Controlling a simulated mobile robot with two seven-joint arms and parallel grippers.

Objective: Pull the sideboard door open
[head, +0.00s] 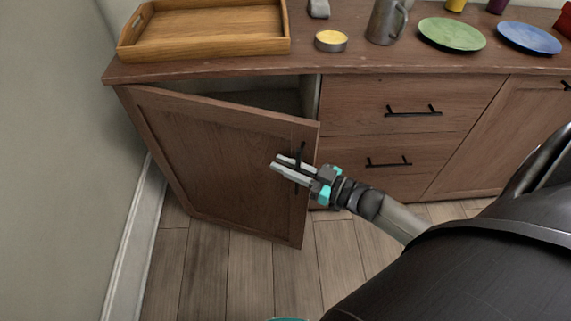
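The sideboard door (215,165) is the brown wooden panel at the left of the sideboard. It stands partly open, hinged at its left side, with a dark gap into the cabinet above its top edge. Its black upright bar handle (302,153) is near the door's free right edge. My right gripper (281,165) reaches in from the right at the handle. Its two pale fingers lie close together and appear shut on the bar, covering its middle part. My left gripper is not in view.
The sideboard top (220,66) holds a wooden tray (205,49), a yellow candle tin (331,40), a grey mug (386,22), a green plate (451,34) and a blue plate (529,38). Closed drawers (400,93) adjoin the door. A wall (60,150) stands left. The wooden floor in front is clear.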

